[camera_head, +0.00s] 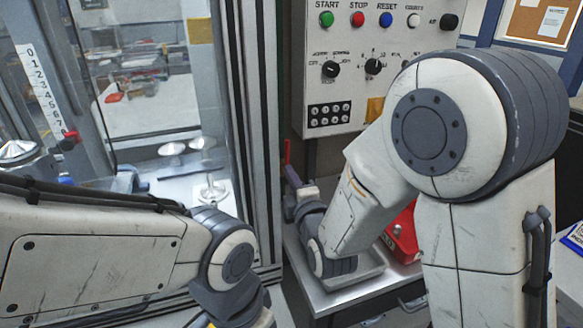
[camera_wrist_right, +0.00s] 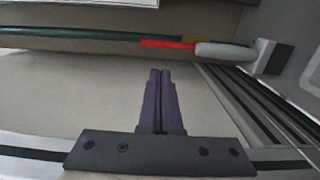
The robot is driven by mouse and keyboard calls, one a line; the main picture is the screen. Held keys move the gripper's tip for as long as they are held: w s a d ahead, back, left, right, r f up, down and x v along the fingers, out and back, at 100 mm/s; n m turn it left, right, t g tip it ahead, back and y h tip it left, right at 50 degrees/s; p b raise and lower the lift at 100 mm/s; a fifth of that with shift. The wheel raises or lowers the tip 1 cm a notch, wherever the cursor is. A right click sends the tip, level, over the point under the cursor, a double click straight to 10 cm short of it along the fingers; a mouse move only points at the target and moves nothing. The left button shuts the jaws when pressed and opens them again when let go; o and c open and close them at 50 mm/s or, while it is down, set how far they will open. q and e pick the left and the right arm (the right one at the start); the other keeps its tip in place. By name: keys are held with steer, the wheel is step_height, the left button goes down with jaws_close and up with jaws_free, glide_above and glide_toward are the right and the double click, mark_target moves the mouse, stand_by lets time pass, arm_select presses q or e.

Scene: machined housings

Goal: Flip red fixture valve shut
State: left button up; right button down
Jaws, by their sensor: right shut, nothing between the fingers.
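A slim red lever (camera_head: 287,151) stands upright beside the machine's door frame in the head view. In the right wrist view a red handle (camera_wrist_right: 168,44) lies sideways, joined to a pale grey cylinder (camera_wrist_right: 222,50), in front of a dark green pipe (camera_wrist_right: 80,35). I take these to be the same valve, but cannot be sure. My right gripper (camera_head: 291,178) is close below the lever in the head view. In the wrist view its purple fingers (camera_wrist_right: 160,72) are together and empty, with a visible gap in the picture to the red handle. My left gripper is not shown.
The control panel (camera_head: 378,62) stands behind my right arm. A metal tray (camera_head: 350,278) and a red object (camera_head: 404,236) sit on the bench under that arm. A glass-fronted machine with a red-knobbed part (camera_head: 70,138) is at left. My left forearm crosses the lower left.

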mark_target(287, 158)
steer(key=p+x, duration=0.1)
steer(key=x, duration=0.6)
steer(key=shift+w, duration=0.3)
steer(key=shift+a, duration=0.2)
